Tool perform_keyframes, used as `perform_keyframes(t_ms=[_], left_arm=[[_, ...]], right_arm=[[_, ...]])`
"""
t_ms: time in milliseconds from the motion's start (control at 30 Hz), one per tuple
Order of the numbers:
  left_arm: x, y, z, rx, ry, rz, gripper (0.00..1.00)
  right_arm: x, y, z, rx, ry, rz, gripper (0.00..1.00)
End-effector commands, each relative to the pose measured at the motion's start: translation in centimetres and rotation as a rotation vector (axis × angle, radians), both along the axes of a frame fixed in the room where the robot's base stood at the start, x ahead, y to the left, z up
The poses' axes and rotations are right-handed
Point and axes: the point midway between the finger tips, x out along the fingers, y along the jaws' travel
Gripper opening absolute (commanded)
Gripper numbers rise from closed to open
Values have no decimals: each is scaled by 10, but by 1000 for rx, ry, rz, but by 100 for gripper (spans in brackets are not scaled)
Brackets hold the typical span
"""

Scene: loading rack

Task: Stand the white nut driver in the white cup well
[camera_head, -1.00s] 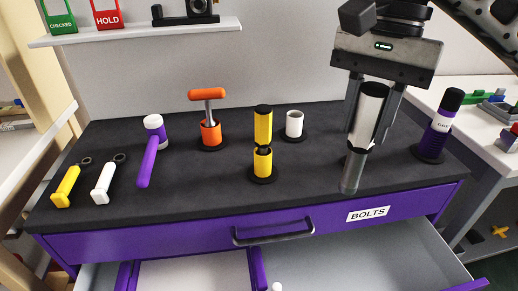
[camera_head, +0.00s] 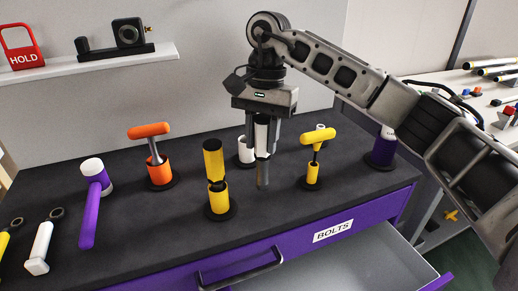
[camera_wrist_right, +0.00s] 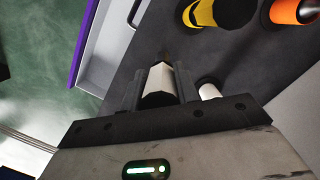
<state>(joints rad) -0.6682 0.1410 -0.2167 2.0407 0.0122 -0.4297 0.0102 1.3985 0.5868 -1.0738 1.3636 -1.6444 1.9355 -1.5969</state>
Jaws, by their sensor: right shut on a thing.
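The white nut driver (camera_head: 262,133) is held upright in my right gripper (camera_head: 262,148), shaft down. Its grey shaft hangs just right of and in front of the white cup well (camera_head: 245,151). The shaft is outside the cup, and I cannot tell how far its tip is above the bench. In the right wrist view the driver's white handle (camera_wrist_right: 160,80) is between the fingers, and the white cup (camera_wrist_right: 208,91) is beside them, to the right. The cup is partly hidden by the gripper in the head view. My left gripper is not in view.
A yellow-and-black tool stands in a yellow cup (camera_head: 219,200) to the left. A yellow T-handle tool (camera_head: 316,138) stands close to the right. An orange T-handle tool (camera_head: 151,131), a purple mallet (camera_head: 91,208) and a purple cup (camera_head: 380,153) are farther out. The drawer (camera_head: 370,262) is open.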

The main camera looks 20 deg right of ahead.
Motion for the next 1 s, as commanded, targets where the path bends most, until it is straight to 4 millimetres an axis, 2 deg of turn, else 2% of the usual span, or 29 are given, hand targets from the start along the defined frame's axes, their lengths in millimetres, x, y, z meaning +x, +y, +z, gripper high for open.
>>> perform_keyframes(t_ms=[200, 433, 800, 833, 867, 900, 1000], left_arm=[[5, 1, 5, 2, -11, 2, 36], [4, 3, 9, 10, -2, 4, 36], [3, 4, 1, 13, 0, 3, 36], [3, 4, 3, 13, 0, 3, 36], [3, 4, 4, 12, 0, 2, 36], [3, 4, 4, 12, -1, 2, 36], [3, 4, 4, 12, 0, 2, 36]], right_arm=[[10, 1, -12, -1, 1, 0, 5], [10, 0, -41, -1, 1, 1, 5], [10, 0, -47, -1, -2, 1, 5], [10, 0, -46, -1, -1, 1, 39], [10, 0, -46, -1, -1, 1, 47], [10, 0, -46, -1, -1, 1, 52], [10, 0, -46, -1, -1, 1, 52]])
